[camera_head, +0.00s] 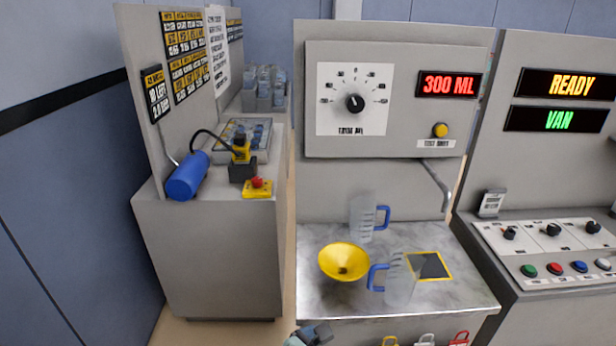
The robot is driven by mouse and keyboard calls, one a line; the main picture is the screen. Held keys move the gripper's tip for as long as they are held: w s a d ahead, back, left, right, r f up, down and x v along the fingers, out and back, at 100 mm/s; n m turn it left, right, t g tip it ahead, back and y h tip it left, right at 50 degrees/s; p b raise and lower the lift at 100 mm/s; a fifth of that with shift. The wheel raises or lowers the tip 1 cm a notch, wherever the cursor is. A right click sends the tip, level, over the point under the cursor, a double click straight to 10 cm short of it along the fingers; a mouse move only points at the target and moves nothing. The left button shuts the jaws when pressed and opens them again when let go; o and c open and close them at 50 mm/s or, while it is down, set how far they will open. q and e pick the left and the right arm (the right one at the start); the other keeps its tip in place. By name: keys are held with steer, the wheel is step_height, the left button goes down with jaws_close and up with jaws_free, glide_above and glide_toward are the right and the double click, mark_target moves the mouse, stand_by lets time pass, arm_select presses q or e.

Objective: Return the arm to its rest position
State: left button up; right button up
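A small part of one of my grippers (312,334) shows at the bottom edge, in front of the marble-topped counter (460,290). It seems to come in from the lower left, so I take it for the left one. It is cut off by the frame, and its fingers are too small to read. It looks apart from the jugs and the funnel. My other gripper is out of view. A clear jug with a blue handle (362,220) stands at the back of the counter. A second such jug (401,284) stands nearer the front, beside a yellow funnel (344,261).
A black pad with a yellow border (430,266) lies right of the front jug. The dispenser display (449,85) reads 300 ML. A blue cylinder (187,177) and a red button on a yellow box (257,187) sit on the left cabinet. A button console (548,250) stands right.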

steer(key=d+f+m+g+y+p, duration=0.15)
steer(key=d+f+g, duration=0.25)
steer(key=f, duration=0.9)
arm_select(q)
steer(key=w+r+p, duration=0.3)
steer(key=r+p, duration=0.2)
steer(key=r, duration=0.3)
steer(key=shift+d+p, duration=0.35)
steer(key=shift+d, duration=0.05)
arm_select(e)
steer(key=s+d+f+m+g+y, duration=0.2)
steer(key=s+f+m+y, duration=0.3)
steer(key=s+f+m, duration=0.5)
steer(key=s+d+f+m+g+y, duration=0.2)
steer(key=s+f+m+y, duration=0.3)
steer(key=s+f+m, duration=0.6)
steer(key=f+m+g, duration=0.1)
steer(key=m, duration=0.8)
steer(key=shift+d+f, duration=0.35)
arm_select(q)
steer(key=shift+w, duration=0.1)
arm_select(e)
steer(key=shift+s, duration=0.1)
